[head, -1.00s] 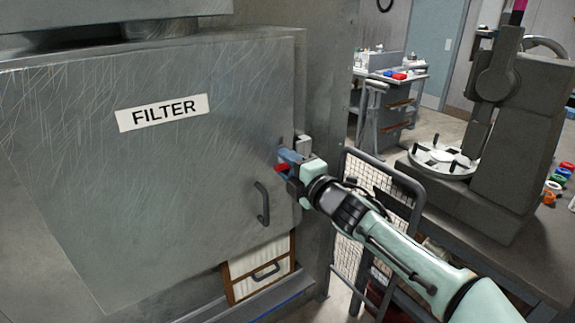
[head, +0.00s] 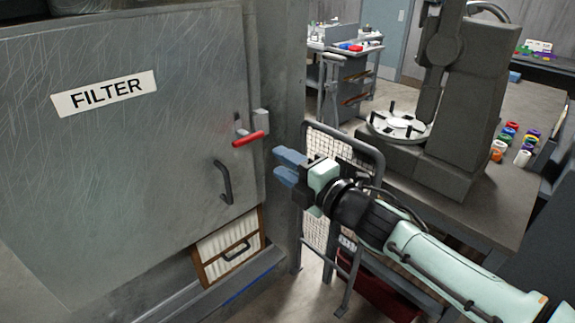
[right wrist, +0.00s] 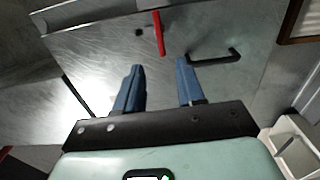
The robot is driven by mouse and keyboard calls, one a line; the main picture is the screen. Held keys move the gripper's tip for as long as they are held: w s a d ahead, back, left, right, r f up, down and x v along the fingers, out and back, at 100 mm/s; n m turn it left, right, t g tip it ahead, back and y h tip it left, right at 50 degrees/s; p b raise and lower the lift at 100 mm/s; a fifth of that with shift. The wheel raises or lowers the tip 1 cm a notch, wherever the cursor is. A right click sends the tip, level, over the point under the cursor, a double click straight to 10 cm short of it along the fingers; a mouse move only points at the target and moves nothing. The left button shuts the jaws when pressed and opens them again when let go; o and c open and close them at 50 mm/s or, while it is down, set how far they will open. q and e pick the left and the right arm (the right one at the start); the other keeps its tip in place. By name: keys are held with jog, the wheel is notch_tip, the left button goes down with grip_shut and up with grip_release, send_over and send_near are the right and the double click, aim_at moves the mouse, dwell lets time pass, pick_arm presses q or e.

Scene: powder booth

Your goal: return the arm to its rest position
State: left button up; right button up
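My right gripper (head: 284,167) is in the middle of the head view, apart from the cabinet and to the right of its red latch handle (head: 249,139). Its two blue fingers are spread with nothing between them. In the right wrist view the gripper (right wrist: 160,82) also shows open and empty, with the red handle (right wrist: 158,33) beyond the fingertips. The grey cabinet door (head: 120,170) carries a FILTER label (head: 104,93) and a dark pull handle (head: 223,182). The door appears shut. My left gripper is not in view.
To the right is a workbench (head: 480,200) with a grey machine (head: 460,110) and several coloured spools. A framed filter (head: 229,248) sits below the door.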

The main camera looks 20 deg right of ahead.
jog(key=shift+s, duration=0.15)
dwell(0.3)
